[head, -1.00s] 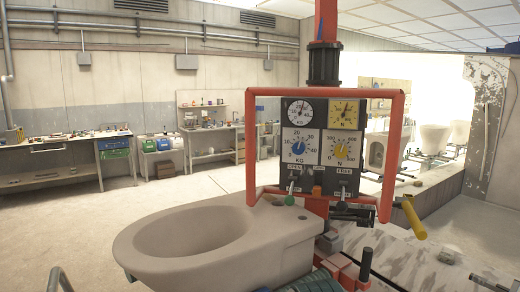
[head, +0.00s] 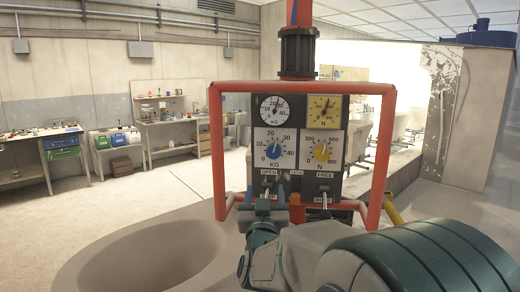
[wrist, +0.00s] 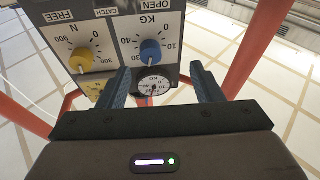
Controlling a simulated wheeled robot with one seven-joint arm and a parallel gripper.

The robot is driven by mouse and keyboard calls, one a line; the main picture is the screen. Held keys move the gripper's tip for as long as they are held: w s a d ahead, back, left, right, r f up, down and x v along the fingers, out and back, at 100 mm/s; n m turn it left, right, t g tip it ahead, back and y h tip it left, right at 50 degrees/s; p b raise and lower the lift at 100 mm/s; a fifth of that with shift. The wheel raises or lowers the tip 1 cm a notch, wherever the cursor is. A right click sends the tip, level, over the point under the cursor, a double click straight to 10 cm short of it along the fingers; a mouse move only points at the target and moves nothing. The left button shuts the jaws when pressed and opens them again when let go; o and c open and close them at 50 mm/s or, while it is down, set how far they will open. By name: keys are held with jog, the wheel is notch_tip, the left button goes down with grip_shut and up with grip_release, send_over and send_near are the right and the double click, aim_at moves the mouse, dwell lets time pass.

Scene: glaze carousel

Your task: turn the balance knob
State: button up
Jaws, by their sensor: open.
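The control panel (head: 312,188) stands inside a red tubular frame. Its blue knob (head: 273,150) is on a white KG dial marked 0 to 40, with the pointer up and slightly right. The yellow knob (head: 322,152) is on the N dial to its right. No label names the balance knob. My gripper (head: 270,186) is open just below the KG dial. In the wrist view, upside down, the blue knob (wrist: 150,52) shows beyond and between the two spread fingers (wrist: 160,76), touching neither. My arm hides the panel's lower front.
The red frame (head: 216,150) closely surrounds the panel, with side bars and a top bar. A beige ceramic bowl (head: 85,268) lies below left. A lever (head: 324,192) stands under the FREE label. Workbenches line the far wall; open floor lies left.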

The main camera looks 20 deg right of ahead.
aim_at(273, 154)
jog(key=w+d+r+p, duration=0.1)
jog(key=w+d+r, duration=0.1)
jog(key=w, duration=0.1)
jog(key=w+d+r+h+p, duration=0.1)
jog(key=w+d+r+p, duration=0.1)
jog(key=w+d, duration=0.1)
jog(key=w+d+r+h+p, duration=0.1)
jog(key=w+d+r+p, duration=0.1)
jog(key=w, duration=0.3)
jog(key=shift+w+d+r+m, duration=0.15)
jog(key=shift+d+r+m, duration=0.05)
jog(key=shift+r+m, duration=0.25)
jog(key=c, duration=1)
